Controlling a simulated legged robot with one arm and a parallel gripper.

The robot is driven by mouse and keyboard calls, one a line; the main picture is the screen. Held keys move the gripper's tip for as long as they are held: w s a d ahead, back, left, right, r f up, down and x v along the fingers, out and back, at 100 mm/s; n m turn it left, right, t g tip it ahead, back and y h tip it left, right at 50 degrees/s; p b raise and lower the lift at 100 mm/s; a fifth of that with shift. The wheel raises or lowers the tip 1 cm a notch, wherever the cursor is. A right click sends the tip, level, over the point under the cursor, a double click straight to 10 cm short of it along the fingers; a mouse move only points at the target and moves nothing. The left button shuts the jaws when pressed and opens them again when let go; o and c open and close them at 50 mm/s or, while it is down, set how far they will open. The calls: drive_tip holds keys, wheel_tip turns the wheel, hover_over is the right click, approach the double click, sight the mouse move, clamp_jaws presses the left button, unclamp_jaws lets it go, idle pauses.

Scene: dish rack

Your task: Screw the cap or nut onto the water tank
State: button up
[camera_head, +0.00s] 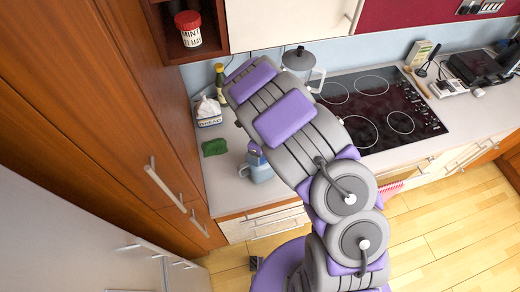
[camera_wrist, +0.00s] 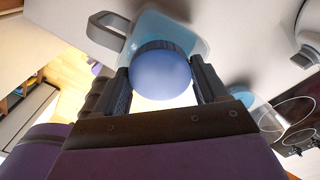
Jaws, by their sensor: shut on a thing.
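The water tank (camera_head: 260,170) is a pale blue translucent vessel with a grey handle, standing on the counter near its front edge. In the wrist view the tank (camera_wrist: 193,38) shows behind a round blue cap (camera_wrist: 162,72), with the handle at the upper left. My gripper (camera_wrist: 163,84) has one finger on each side of the cap and is shut on it. In the head view my gripper (camera_head: 255,151) is at the top of the tank, mostly hidden by my arm. I cannot tell whether the cap is seated on the tank's neck.
A green sponge (camera_head: 214,147) lies left of the tank, and a tissue box (camera_head: 208,115) stands behind it. A glass jug (camera_head: 298,64) and a black hob (camera_head: 375,108) are to the right. Tall wooden cabinets (camera_head: 95,90) close off the left side.

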drive_tip(key=shift+m, duration=0.7)
drive_tip(key=o, duration=1.2)
drive_tip(key=shift+r+p, duration=0.95)
drive_tip(key=shift+r, duration=1.6)
drive_tip(key=shift+c, duration=0.4)
